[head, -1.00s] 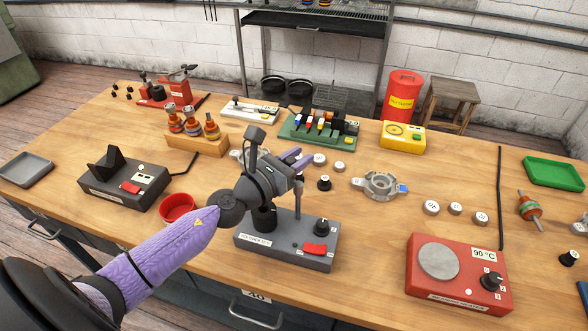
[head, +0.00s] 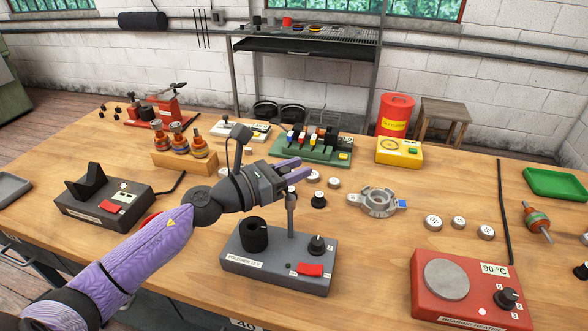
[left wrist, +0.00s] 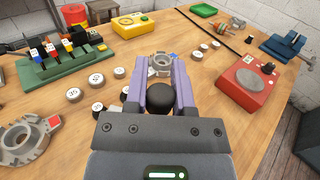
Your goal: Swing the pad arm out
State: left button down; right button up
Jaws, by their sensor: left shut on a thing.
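The grey polisher box (head: 243,266) stands near the table's front edge in the head view. It carries a black cylinder (head: 254,237), a red switch, a black dial and a thin upright grey post (head: 291,218), which seems to be the pad arm. My left gripper (head: 300,172) is above the box at the top of this post. In the left wrist view its two purple fingers (left wrist: 160,92) are shut on a black round knob (left wrist: 160,100). The knob's join to the post is hidden. My right gripper is not in view.
A red heater box (head: 430,312) stands to the right. A grey ring-shaped housing (head: 379,203) and several small round parts lie behind the polisher. A dark grey box with a V-shaped cradle (head: 72,205) is to the left. The wood between polisher and heater is clear.

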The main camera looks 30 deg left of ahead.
pick_arm(q)
jog(key=shift+c, duration=2.2)
grip_release()
jog(key=b+v, duration=0.1)
jog(key=v, duration=0.9)
